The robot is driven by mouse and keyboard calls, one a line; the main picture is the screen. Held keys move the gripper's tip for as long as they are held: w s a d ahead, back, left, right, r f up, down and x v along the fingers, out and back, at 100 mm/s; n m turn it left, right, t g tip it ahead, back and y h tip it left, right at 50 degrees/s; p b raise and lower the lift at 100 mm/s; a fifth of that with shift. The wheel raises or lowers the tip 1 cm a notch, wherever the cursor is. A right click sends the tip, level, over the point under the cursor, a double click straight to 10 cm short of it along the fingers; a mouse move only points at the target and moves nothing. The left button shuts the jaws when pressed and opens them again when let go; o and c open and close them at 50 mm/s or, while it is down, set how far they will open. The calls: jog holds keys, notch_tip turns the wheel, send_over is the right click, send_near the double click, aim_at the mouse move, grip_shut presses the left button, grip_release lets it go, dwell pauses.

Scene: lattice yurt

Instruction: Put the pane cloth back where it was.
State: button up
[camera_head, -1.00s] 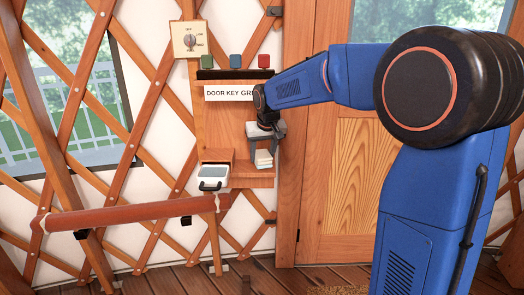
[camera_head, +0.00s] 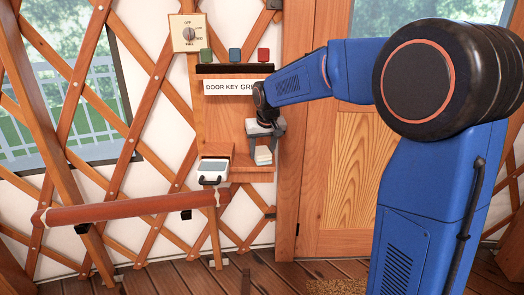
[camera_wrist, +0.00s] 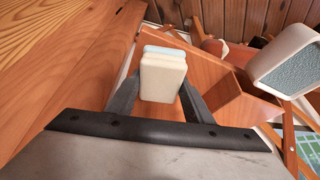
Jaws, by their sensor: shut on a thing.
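The pane cloth is a small cream block with a light blue layer; in the wrist view the cloth (camera_wrist: 162,78) is between the two dark fingers. My gripper (camera_wrist: 160,88) is shut on it. In the head view, my gripper (camera_head: 264,150) points down in front of the wooden wall board, with the pale cloth (camera_head: 263,156) between its fingers. The cloth is just over the wooden shelf (camera_head: 252,177) at the bottom of the board. I cannot tell whether it touches the shelf. The shelf also shows below the cloth in the wrist view (camera_wrist: 212,62).
A white thing with a grey-blue face and dark handle (camera_head: 212,171) is at the shelf's left. A label (camera_head: 237,87) reads "DOOR KEY GR…". Green, blue and red items (camera_head: 235,55) stand on the top ledge. A rail (camera_head: 130,210) runs at lower left; a wooden door (camera_head: 350,180) is right.

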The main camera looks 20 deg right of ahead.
jog(key=shift+f, duration=0.15)
jog(key=o, duration=1)
jog(key=v, duration=1.7)
jog(key=s+d+f, duration=0.2)
jog(key=s+f, duration=0.1)
jog(key=s, duration=0.6)
jog(key=s+d+f, duration=0.3)
jog(key=s, duration=0.6)
jog(key=s+d+f, duration=0.1)
jog(key=s+f, duration=0.5)
jog(key=s, duration=0.3)
jog(key=s+d+f, duration=0.1)
jog(key=s+f, duration=0.6)
jog(key=s, duration=0.2)
jog(key=shift+s+f, duration=0.3)
jog(key=shift+s, duration=0.05)
